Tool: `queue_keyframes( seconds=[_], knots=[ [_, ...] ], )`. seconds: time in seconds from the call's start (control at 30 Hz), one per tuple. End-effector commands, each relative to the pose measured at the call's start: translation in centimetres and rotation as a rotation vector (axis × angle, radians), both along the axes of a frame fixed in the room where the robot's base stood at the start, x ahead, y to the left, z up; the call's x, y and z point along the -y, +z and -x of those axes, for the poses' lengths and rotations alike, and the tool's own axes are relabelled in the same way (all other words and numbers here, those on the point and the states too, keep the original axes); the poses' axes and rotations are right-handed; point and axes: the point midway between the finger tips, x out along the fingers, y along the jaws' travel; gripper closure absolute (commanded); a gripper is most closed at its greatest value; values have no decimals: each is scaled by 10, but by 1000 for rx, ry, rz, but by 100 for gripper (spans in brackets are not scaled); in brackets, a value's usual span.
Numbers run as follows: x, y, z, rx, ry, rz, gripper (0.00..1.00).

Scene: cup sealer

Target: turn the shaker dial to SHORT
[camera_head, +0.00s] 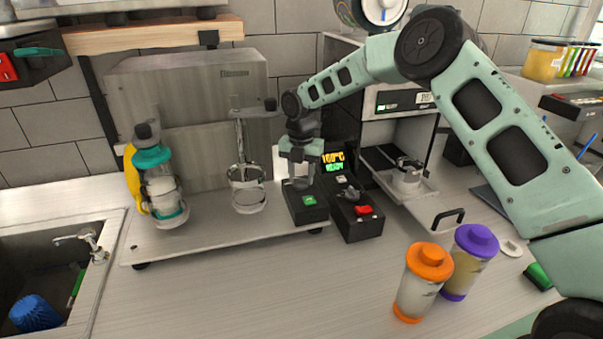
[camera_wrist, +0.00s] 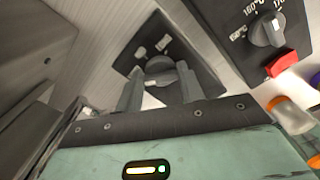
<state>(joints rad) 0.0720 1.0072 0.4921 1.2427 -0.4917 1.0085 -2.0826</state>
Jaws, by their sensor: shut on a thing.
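The shaker dial (camera_wrist: 160,66) is a grey knob on a small black control box (camera_wrist: 131,62). My gripper (camera_wrist: 160,82) is over this box, with one finger on each side of the knob, shut on it. In the head view my gripper (camera_head: 300,178) points down at the back of the black box (camera_head: 307,216), and it hides the dial there. Small white labels are beside the knob in the wrist view, but I cannot read them or tell which setting the dial points to.
A second black box stands close on the right, with its own grey knob (camera_wrist: 266,31) and a red switch (camera_head: 362,210). A clear cup (camera_head: 247,188) and a teal-topped bottle (camera_head: 161,190) stand left. Orange-lidded (camera_head: 420,283) and purple-lidded (camera_head: 471,260) cups stand in front.

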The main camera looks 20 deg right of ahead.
Motion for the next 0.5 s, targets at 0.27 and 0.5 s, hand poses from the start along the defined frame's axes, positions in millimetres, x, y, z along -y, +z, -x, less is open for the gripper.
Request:
queue_keyframes(
  seconds=[0.27,0.5],
  knots=[
    [-1,2,-1,3,60,-1,85],
    [-1,2,-1,3,69,-1,85]
  ],
)
